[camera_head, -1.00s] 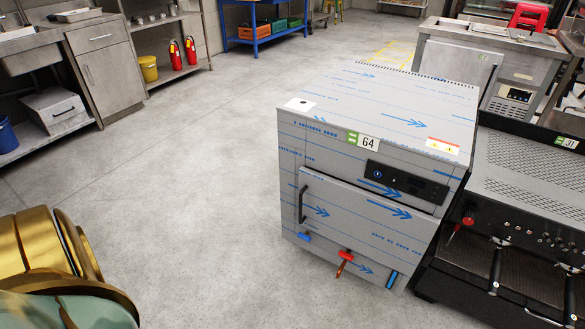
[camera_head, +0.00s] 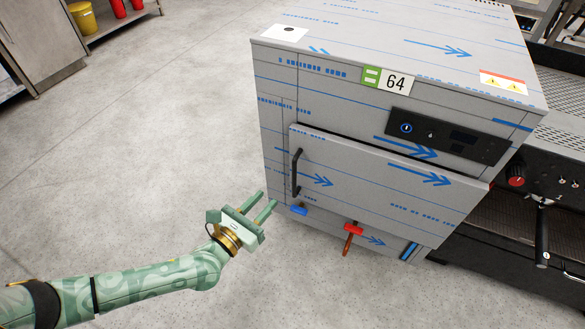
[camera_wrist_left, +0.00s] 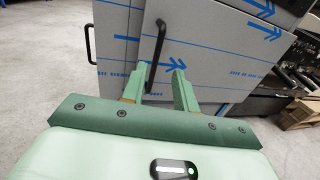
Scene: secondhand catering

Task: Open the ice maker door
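The ice maker (camera_head: 275,110) is a steel cabinet in blue-printed film, tagged 64. Its front door (camera_head: 390,190) looks shut or nearly so, with a thin dark line along its top edge. The black upright door handle (camera_head: 296,172) is at the door's left side. My left gripper (camera_head: 268,199) is open and empty, in front of the ice maker, lower left of the handle and apart from it. In the left wrist view the handle (camera_wrist_left: 158,45) appears beyond and partly between the two open fingers (camera_wrist_left: 160,68). My right gripper is out of view.
A red tap lever (camera_head: 353,229) and a blue one (camera_head: 299,210) stick out below the door. A black coffee machine (camera_head: 545,230) stands close at the right. Open grey floor (camera_head: 150,150) lies to the left. A yellow bucket (camera_head: 83,17) is far back.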

